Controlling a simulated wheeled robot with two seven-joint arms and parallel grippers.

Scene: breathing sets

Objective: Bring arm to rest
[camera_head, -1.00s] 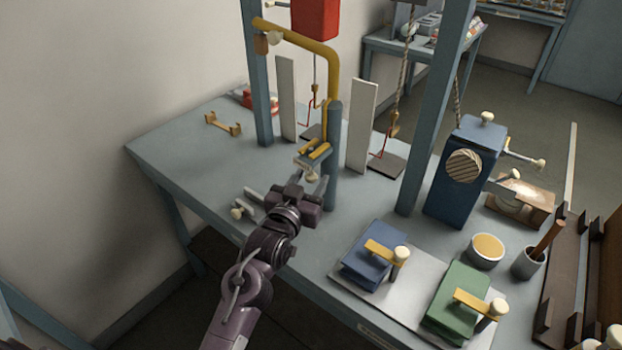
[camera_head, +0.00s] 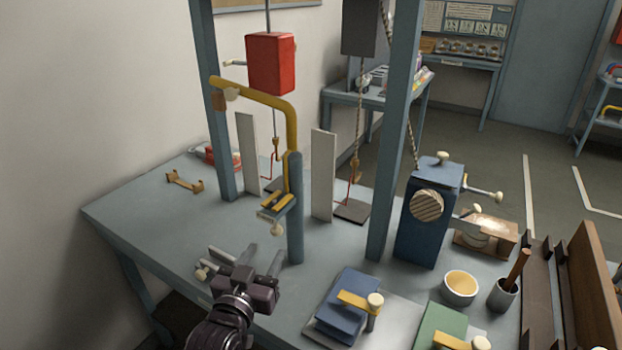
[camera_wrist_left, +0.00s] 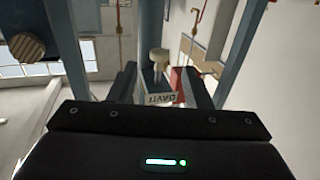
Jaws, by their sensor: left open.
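My left gripper (camera_head: 259,259) is low in the head view, over the near left part of the blue-grey bench (camera_head: 150,225). It is open, and I see nothing between its fingers. Beyond the fingertips, a yellow-topped clamp with a pale knob (camera_head: 277,229) sits on a blue post (camera_head: 295,205), apart from the gripper. In the left wrist view the dark fingers (camera_wrist_left: 167,82) stand either side of a small labelled block (camera_wrist_left: 162,98) and a pale knob (camera_wrist_left: 159,56), which look farther off. My right gripper is not in view.
A yellow bent arm (camera_head: 270,100) and a red block (camera_head: 270,64) rise above the bench. A blue winch box (camera_head: 425,225), a blue pad (camera_head: 345,300), a green pad (camera_head: 437,325) and a bowl (camera_head: 460,288) stand to the right. A metal-handled piece (camera_head: 205,270) lies beside the gripper.

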